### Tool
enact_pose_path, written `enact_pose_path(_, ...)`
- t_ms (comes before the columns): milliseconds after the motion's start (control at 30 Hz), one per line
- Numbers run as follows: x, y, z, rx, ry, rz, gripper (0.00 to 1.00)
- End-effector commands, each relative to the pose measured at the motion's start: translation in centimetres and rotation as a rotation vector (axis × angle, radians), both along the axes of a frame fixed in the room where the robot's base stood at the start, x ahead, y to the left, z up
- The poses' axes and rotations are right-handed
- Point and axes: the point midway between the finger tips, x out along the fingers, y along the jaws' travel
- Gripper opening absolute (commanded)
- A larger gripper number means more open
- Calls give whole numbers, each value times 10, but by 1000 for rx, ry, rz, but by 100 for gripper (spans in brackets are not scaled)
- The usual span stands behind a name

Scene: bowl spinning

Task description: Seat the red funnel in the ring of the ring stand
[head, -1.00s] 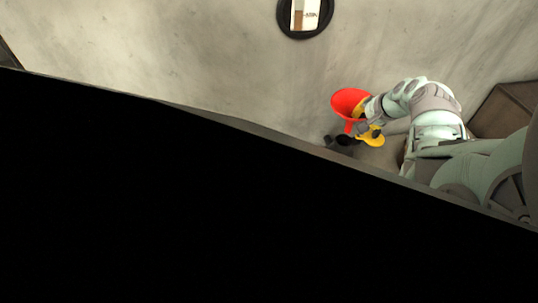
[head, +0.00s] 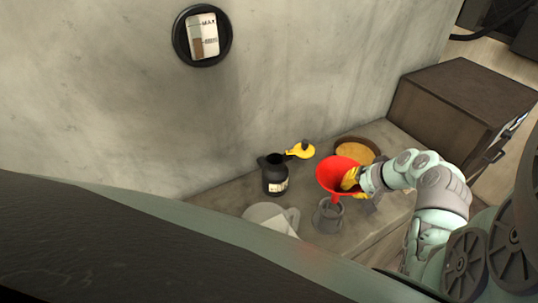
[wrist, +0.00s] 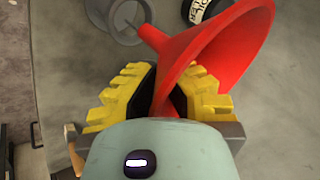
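The red funnel (head: 333,173) is held in my gripper, wide mouth up and tilted, above the counter. In the wrist view the funnel (wrist: 215,50) lies between the yellow finger pads, with its spout pointing up-left. My gripper (head: 352,179) is shut on the funnel's side; it also shows in the wrist view (wrist: 170,95). A grey stand with a ring (head: 328,218), which looks like the ring stand, is just below the funnel. Its ring shows in the wrist view (wrist: 126,18) close to the spout tip. I cannot tell whether the spout tip is above or inside the ring.
A black labelled jug (head: 274,178) stands left of the funnel, with a yellow spoon-like item (head: 299,151) behind it. A round brown dish (head: 372,146) sits behind the funnel. A pale mug (head: 290,217) is at the front left. A dark cabinet (head: 450,100) stands at the right.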

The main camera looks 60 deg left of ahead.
Motion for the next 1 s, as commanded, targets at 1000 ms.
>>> enact_pose_path(1000,0,0,-79,1,0,0,0)
